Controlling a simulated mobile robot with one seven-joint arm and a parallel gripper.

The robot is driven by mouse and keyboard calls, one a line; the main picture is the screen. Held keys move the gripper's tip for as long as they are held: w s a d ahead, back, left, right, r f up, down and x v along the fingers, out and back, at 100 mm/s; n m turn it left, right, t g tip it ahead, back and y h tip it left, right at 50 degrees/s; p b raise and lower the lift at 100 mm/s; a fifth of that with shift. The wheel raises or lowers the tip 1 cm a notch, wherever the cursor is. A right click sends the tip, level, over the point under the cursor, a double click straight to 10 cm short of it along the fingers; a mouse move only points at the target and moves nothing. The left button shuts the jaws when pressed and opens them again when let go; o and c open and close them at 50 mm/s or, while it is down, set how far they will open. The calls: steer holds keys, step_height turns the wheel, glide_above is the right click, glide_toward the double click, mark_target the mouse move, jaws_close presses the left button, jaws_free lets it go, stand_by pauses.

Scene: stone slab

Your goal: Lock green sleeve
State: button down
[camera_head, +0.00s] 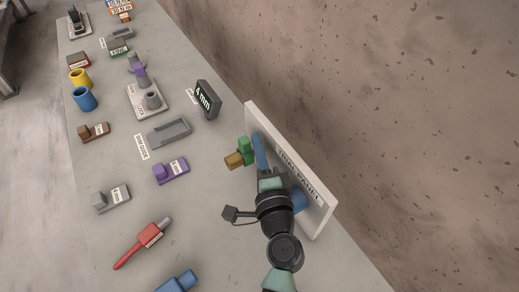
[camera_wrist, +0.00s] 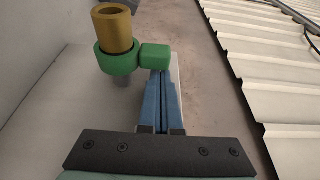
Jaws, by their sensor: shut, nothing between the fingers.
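The green sleeve (camera_head: 245,145) is a ring with a block-shaped tab, on the face of the upright white panel (camera_head: 318,192). In the wrist view the sleeve (camera_wrist: 118,62) surrounds a mustard-yellow cylinder (camera_wrist: 112,30), and its tab points right. The cylinder (camera_head: 233,160) sticks out from the panel in the head view. My gripper (camera_head: 257,143) has its blue fingers together and empty. In the wrist view the fingertips (camera_wrist: 160,76) are right at the green tab; whether they touch it I cannot tell. Part of the sleeve's far side is hidden.
A blue part (camera_head: 299,199) on the panel is partly hidden by my wrist. A stone wall rises behind the panel.

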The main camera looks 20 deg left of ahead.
mark_target(244, 148)
steer(key=shift+s, duration=0.1)
steer(key=shift+s+a, duration=0.9)
steer(key=shift+s, duration=0.15)
